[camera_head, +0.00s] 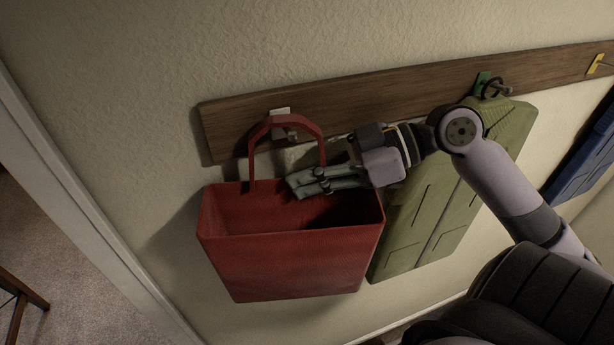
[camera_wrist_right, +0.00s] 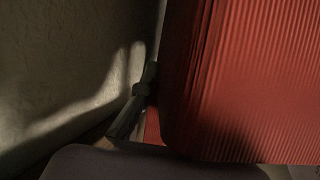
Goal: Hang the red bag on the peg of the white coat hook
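The red bag (camera_head: 290,265) is open-topped and sits against the wall below the wooden rail, slightly tilted. Its red handle (camera_head: 252,160) arches up across the white coat hook (camera_head: 281,111). The hook's peg (camera_head: 292,135) shows within the handle loop, under its top bar; I cannot tell whether the bar rests on it. My right gripper (camera_head: 300,185) reaches in from the right over the bag's opening, at the lower right leg of the handle. Its grip there is unclear. In the right wrist view, the red bag (camera_wrist_right: 245,80) fills the right side beside a dark finger (camera_wrist_right: 132,110). My left gripper is not in view.
The wooden rail (camera_head: 380,92) also carries a green hook (camera_head: 482,84) with a green bag (camera_head: 430,220) hanging just right of the red bag. A yellow hook (camera_head: 595,64) and a blue bag (camera_head: 585,160) are farther right. Bare wall lies left of the red bag.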

